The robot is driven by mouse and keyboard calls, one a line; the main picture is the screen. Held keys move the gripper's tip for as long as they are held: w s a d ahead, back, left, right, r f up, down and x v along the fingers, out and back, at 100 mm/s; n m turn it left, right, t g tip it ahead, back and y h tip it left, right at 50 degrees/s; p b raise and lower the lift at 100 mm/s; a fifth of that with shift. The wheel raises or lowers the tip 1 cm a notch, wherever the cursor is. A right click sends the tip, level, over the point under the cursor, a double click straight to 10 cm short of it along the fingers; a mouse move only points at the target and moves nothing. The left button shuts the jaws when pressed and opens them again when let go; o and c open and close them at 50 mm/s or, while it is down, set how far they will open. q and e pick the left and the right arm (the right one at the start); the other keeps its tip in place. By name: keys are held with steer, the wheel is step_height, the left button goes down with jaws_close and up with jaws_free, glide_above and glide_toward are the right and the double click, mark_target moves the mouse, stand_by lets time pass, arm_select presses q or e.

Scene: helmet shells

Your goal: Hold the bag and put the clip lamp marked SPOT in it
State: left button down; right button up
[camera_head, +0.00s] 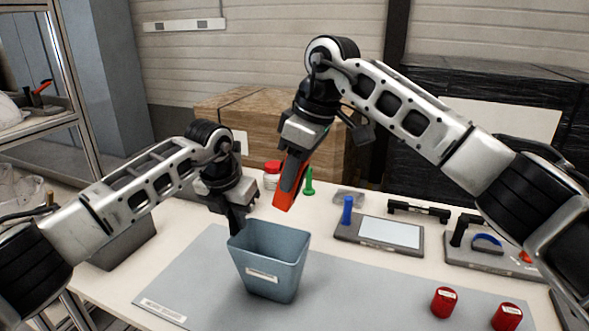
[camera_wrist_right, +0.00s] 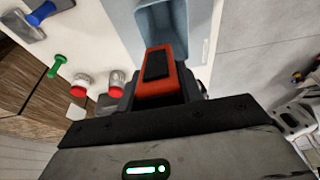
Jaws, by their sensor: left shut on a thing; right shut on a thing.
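The bag (camera_head: 268,268) is a blue-grey, open-topped, tapered container with a white label on its front, standing upright on the grey mat. My left gripper (camera_head: 238,220) is shut on its back left rim. My right gripper (camera_head: 297,150) is shut on a long orange-red thing with a dark strip, likely the clip lamp (camera_head: 288,190). It hangs tilted above and behind the bag's rim, apart from it. In the right wrist view the lamp (camera_wrist_right: 158,75) shows in front of the bag (camera_wrist_right: 200,30). I cannot read any SPOT marking on it.
Two red labelled cylinders (camera_head: 443,301) stand at the front right. Behind them are a flat panel (camera_head: 390,232) with a blue-handled tool, and a grey tool plate (camera_head: 490,258). A green peg (camera_head: 309,182) and red-lidded jars (camera_head: 271,175) stand at the back.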

mark_target(296, 190)
steer(key=shift+a, duration=1.55)
steer(key=shift+f, duration=7.25)
steer(key=o, duration=1.1)
steer(key=shift+d+r, duration=0.1)
steer(key=v, duration=1.1)
steer(key=shift+d+r, duration=0.15)
steer(key=shift+r, duration=0.25)
